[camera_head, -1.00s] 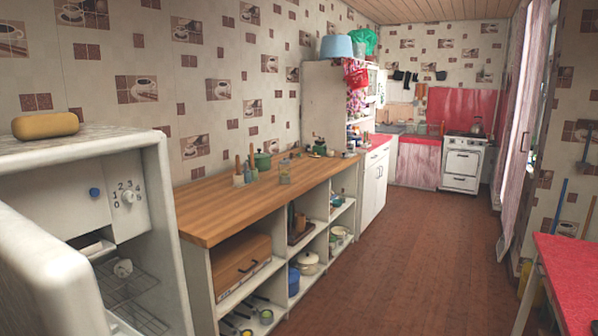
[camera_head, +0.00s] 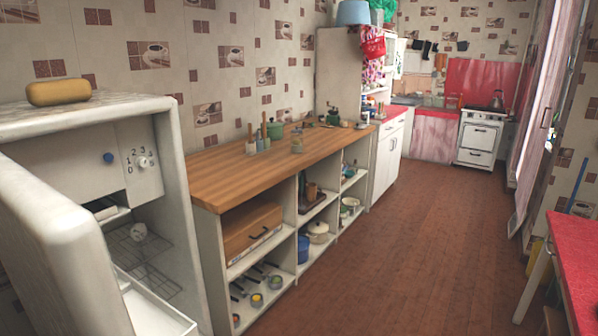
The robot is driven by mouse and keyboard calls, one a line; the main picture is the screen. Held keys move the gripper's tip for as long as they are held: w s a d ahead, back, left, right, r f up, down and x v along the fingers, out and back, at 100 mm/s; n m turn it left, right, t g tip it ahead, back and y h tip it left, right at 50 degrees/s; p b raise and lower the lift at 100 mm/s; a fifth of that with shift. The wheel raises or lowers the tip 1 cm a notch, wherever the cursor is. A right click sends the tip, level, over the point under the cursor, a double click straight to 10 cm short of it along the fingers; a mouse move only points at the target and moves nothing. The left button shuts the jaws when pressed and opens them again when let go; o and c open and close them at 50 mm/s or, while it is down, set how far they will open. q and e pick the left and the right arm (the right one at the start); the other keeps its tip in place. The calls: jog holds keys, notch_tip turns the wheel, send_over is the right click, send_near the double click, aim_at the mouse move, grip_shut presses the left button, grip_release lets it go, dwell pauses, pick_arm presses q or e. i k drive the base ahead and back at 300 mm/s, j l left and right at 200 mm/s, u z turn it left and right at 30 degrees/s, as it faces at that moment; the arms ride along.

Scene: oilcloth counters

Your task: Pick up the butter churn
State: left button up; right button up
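I cannot make out the butter churn for certain. Small items stand on the wooden counter (camera_head: 235,182): a small jar-like thing (camera_head: 297,145), a green pot (camera_head: 275,130) and holders with upright wooden handles (camera_head: 251,147). A dark item that looks like a hand grinder (camera_head: 333,115) stands farther along, too small to tell well. Neither of my grippers is in view.
An open fridge (camera_head: 95,150) with a yellow loaf-like thing (camera_head: 58,92) on top stands at the left. Open shelves under the counter hold a brown box (camera_head: 250,235) and pots. A red table (camera_head: 575,255) is at the right. The brown floor (camera_head: 400,250) between is clear.

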aim_at(297, 136)
jog(key=i+l+u, duration=0.1)
jog(key=i+l, duration=1.35)
